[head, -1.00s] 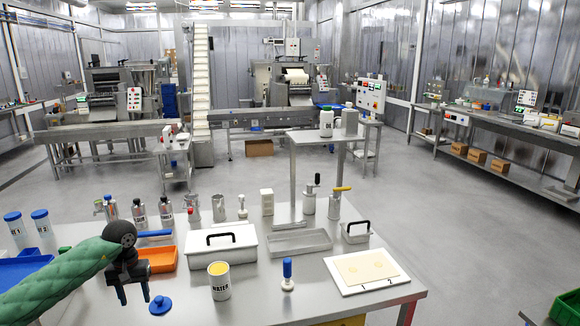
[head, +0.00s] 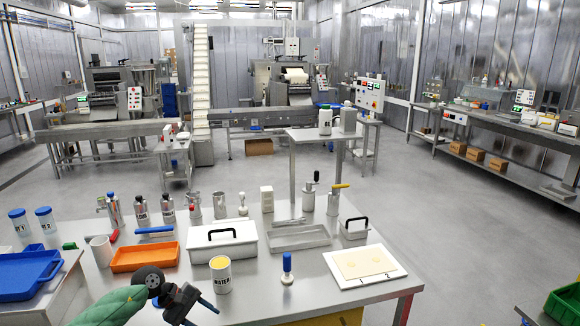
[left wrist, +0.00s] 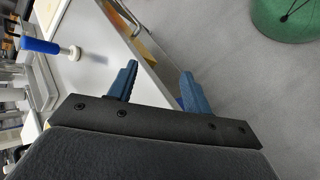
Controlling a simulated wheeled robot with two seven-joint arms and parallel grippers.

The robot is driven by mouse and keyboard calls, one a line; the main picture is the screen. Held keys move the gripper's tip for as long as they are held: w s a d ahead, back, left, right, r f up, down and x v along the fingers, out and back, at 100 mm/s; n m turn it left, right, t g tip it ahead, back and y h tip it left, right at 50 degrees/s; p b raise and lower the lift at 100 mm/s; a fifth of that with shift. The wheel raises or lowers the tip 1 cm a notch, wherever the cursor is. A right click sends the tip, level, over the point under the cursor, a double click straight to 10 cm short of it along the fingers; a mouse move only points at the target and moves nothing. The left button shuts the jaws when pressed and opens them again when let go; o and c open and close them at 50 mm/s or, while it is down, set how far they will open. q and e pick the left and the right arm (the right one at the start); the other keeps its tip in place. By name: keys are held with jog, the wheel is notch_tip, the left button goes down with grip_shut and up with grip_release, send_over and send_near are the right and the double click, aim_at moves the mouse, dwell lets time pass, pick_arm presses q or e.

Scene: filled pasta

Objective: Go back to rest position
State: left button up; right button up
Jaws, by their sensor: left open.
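My left gripper (head: 203,312) is at the bottom of the head view, low at the front edge of the steel table (head: 262,300). Its green arm comes in from the bottom left. In the left wrist view its two blue fingers (left wrist: 160,72) stand apart with nothing between them. The table edge and grey floor lie beyond them. My right gripper is in neither view.
On the table are an orange tray (head: 146,257), a white lidded box (head: 221,241), a blue-handled stamp (head: 287,268) and a white board with a dough sheet (head: 364,267). A blue tray (head: 27,272) is at the left.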

pick_arm(q)
jog(key=d+n+t+h, duration=0.75)
jog(key=d+n, duration=0.35)
jog(key=n, duration=0.4)
jog(key=s+a+f+n+t+y, duration=0.2)
jog(key=s+f+n+y, duration=0.25)
jog(key=f+n, duration=0.5)
jog(key=s+a+f+n+t+y, duration=0.1)
jog(key=s+a+f+n+y, duration=0.2)
jog(key=f+n+y, duration=0.7)
jog(key=s+a+f+n+t+y, duration=0.15)
jog(key=s+f+n, duration=0.3)
jog(key=n, duration=0.95)
jog(key=s+d+f+n+g, duration=0.1)
jog(key=s+f+n+g, duration=0.2)
jog(key=s, duration=0.6)
jog(key=s+d+f+n+g, duration=0.1)
jog(key=s+f+n+g, duration=0.3)
jog(key=s+f, duration=0.4)
jog(key=s+d+f+n+g, duration=0.1)
jog(key=s+f+n+g, duration=0.3)
jog(key=s, duration=0.8)
jog(key=shift+s+d+f+n, duration=0.2)
jog(key=shift+f+n, duration=0.45)
jog(key=shift+n, duration=0.4)
jog(key=shift+w+h, duration=0.1)
jog(key=shift+h, duration=0.15)
